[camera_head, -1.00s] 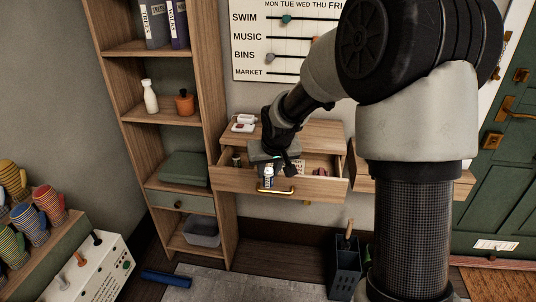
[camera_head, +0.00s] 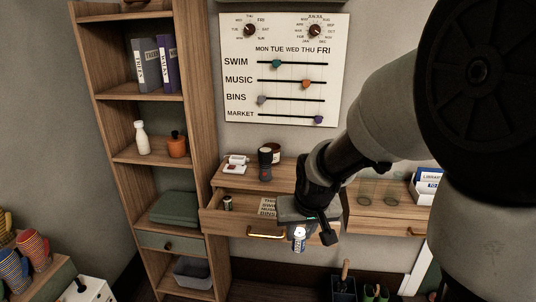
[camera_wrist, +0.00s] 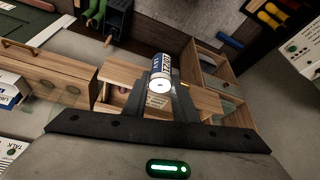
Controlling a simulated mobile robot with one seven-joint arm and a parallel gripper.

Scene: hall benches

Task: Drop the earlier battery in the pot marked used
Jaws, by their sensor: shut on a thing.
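My gripper (camera_head: 308,226) is shut on a battery (camera_head: 299,240) with a blue and white label. It holds the battery in front of the open drawer (camera_head: 225,219), near the right end of its handle. The wrist view shows the held battery (camera_wrist: 160,70) between the fingers, its flat end towards the camera. A second, small battery-like cylinder (camera_head: 228,203) stands in the drawer's left part. Two clear glass pots (camera_head: 368,191) stand on the right cabinet. I can read no "used" mark on them.
A note card (camera_head: 267,207) lies in the drawer. A dark cylinder (camera_head: 265,165), a brown jar (camera_head: 276,154) and a small white item (camera_head: 236,162) stand on the drawer cabinet. A white-blue card box (camera_head: 425,187) is beside the glass pots. The wall planner (camera_head: 285,70) hangs above.

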